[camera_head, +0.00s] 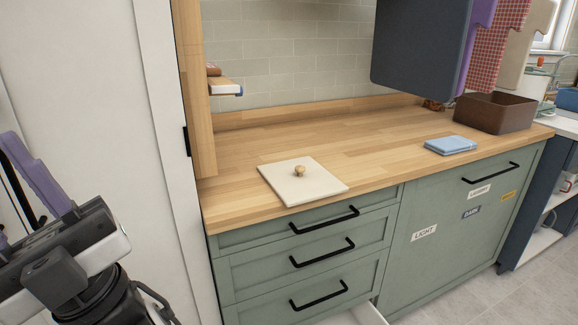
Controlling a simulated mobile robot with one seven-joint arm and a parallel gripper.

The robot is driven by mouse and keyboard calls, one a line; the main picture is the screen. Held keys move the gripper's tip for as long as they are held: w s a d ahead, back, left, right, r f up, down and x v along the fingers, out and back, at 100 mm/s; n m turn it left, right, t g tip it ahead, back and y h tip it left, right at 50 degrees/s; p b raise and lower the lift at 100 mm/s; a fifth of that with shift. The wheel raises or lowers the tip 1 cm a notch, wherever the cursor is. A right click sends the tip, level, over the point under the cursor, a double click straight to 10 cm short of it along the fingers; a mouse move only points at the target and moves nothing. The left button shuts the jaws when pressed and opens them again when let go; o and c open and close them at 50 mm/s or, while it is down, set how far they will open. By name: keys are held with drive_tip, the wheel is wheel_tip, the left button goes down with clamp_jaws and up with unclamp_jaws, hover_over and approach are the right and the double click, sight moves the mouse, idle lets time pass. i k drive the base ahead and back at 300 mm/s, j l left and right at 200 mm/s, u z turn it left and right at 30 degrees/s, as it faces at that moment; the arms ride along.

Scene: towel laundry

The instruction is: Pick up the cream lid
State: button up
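The cream lid (302,183) is a flat square panel with a small round wooden knob (299,171) on top. It lies flat on the wooden countertop (330,145), near the front edge above the drawers. My gripper (62,262) appears to be the dark and grey device at the lower left, well apart from the lid, in front of the white panel.
A folded blue cloth (451,145) and a brown bin (495,112) stand farther right on the counter. A dark panel (420,45) and cloths hang above. A small shelf (223,86) juts out at left. Green drawers (310,255) are below; the lowest seems slightly open. Counter around the lid is clear.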

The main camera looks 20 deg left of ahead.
sight(299, 181)
drive_tip(key=i+l+u, duration=0.1)
drive_tip(key=u, duration=0.95)
drive_tip(key=l+u, duration=0.8)
drive_tip(key=k+l+u, duration=0.15)
drive_tip(key=l, duration=0.35)
drive_tip(key=l+u, duration=0.2)
drive_tip(key=l, duration=0.3)
